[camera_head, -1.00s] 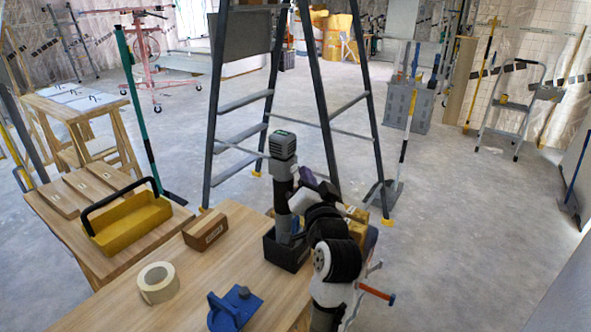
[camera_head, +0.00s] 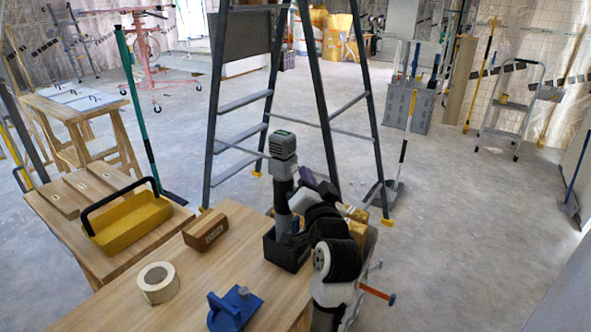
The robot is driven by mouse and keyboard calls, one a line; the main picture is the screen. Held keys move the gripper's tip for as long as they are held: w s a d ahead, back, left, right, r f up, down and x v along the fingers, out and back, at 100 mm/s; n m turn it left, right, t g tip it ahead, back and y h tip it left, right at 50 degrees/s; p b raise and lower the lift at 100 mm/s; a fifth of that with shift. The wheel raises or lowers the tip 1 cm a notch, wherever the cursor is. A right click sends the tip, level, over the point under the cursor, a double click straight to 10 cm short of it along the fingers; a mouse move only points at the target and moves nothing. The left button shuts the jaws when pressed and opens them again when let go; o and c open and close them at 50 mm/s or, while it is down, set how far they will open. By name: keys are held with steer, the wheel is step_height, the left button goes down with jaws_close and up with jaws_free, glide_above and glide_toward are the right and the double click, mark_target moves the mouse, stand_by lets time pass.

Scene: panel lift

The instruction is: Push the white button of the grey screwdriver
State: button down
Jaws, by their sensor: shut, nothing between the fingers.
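On the workbench (camera_head: 190,290) are a brown box (camera_head: 205,232), a tape roll (camera_head: 158,283) and a blue tool (camera_head: 234,308). A yellow tote (camera_head: 130,222) with a black handle stands at left. A stepladder (camera_head: 215,130) rises behind. A yellowish box (camera_head: 356,228) is partly hidden behind my arm.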

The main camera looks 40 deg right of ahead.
steer(key=shift+w, duration=0.1)
steer(key=shift+w+a, duration=0.2)
steer(key=shift+w, duration=0.25)
stand_by(0.6)
steer(key=shift+s+d, duration=0.2)
steer(key=shift+s, duration=0.35)
steer(key=s+d, duration=0.2)
steer(key=s, duration=0.3)
steer(key=shift+s+d, duration=0.15)
steer(key=shift+s, duration=0.15)
stand_by(1.3)
